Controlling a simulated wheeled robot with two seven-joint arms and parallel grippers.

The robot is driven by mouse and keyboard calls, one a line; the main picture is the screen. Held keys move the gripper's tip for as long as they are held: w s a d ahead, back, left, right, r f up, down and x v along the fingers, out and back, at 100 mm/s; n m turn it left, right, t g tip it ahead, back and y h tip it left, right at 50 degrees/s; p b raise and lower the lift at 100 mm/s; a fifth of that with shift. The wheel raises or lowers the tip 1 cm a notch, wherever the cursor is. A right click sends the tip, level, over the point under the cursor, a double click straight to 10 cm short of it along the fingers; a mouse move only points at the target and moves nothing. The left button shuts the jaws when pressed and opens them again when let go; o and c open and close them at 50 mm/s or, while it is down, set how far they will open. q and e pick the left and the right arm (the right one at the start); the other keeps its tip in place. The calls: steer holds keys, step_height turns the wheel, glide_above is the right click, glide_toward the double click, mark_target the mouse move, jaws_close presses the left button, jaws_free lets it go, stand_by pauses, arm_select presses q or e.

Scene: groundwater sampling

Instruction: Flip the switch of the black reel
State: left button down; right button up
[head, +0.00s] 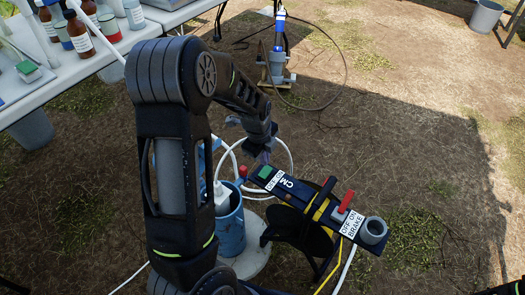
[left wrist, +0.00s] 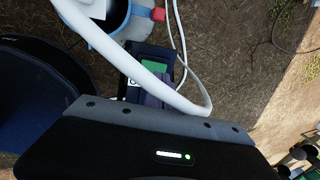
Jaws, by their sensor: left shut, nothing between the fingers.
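The black reel (head: 293,230) stands on the ground right of centre in the head view. A dark panel on top of it carries white labels, a red lever (head: 346,201) by an "OFF ON BRAKE" label, and a green switch (head: 265,172) at its far left end. The green switch also shows in the left wrist view (left wrist: 155,66). My left gripper (head: 264,158) is shut and empty, with its tips close by the green switch. I cannot tell whether they touch it. The fingers are partly hidden by the wrist body in the left wrist view. My right gripper is out of view.
A blue bucket (head: 231,232) stands left of the reel, with white tubing looped beside it. A white table (head: 85,72) with bottles is at the upper left. A wellhead with a blue-topped pipe (head: 279,40) stands behind.

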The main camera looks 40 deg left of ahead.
mark_target(266, 169)
arm_select(q)
steer(key=f, duration=0.3)
steer(key=shift+w+f+b, duration=0.3)
steer(key=shift+b, duration=0.1)
steer(key=shift+w, duration=0.1)
steer(key=shift+w+f+g, duration=0.1)
steer(key=shift+f+g, duration=0.05)
steer(key=shift+g, duration=0.15)
steer(key=shift+f, duration=0.1)
